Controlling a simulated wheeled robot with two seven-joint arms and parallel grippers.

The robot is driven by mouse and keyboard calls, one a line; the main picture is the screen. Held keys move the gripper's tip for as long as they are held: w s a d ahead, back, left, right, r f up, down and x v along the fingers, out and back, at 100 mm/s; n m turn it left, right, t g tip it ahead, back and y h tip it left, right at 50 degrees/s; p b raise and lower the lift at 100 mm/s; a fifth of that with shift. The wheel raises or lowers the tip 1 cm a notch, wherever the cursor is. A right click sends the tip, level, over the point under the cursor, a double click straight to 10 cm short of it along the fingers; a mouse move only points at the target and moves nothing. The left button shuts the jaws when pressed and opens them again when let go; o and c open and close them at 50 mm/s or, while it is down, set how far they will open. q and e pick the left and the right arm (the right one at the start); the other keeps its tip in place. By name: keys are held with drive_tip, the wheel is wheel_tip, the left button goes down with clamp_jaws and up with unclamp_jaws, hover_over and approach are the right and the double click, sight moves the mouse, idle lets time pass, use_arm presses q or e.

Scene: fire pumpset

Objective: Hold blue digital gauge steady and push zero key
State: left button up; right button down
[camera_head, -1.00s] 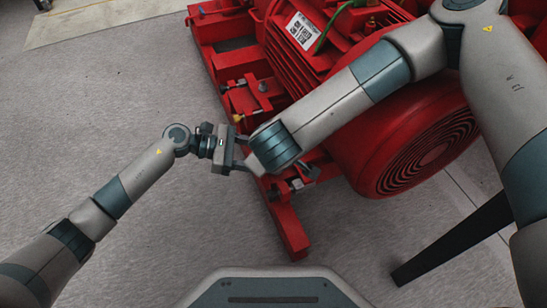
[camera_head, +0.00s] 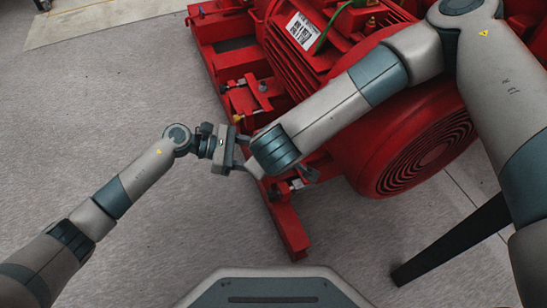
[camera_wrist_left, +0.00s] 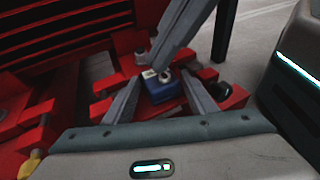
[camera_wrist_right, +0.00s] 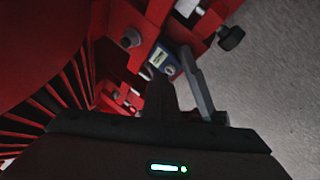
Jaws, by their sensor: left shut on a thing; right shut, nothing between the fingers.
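The blue digital gauge (camera_wrist_left: 165,92) sits between the two fingers of my left gripper (camera_wrist_left: 160,80), which is shut on it. In the right wrist view, the gauge (camera_wrist_right: 170,68) shows its blue body and pale display, partly covered by fingers. My right gripper (camera_wrist_right: 160,80) is shut and empty, its dark fingertips close by the gauge face. In the left wrist view, a grey finger from above reaches the gauge's top; I cannot tell whether it touches a key. In the head view, my left gripper (camera_head: 240,152) shows, while my right wrist hides the gauge.
The red pumpset (camera_head: 330,60) with its round motor end (camera_head: 420,150) fills the upper right. Its red base rail (camera_head: 285,220) runs beneath my grippers. A black knob (camera_wrist_right: 231,38) sticks out near the gauge. The grey floor at left is clear.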

use_arm(q)
drive_tip(key=shift+d+r, duration=0.1)
use_arm(e)
drive_tip(key=shift+f, duration=0.5)
idle(0.3)
drive_tip(key=shift+r, duration=0.95)
drive_tip(key=shift+r, duration=0.1)
drive_tip(key=shift+r, duration=2.95)
use_arm(q)
drive_tip(key=o, duration=0.9)
drive_tip(key=shift+c, duration=0.2)
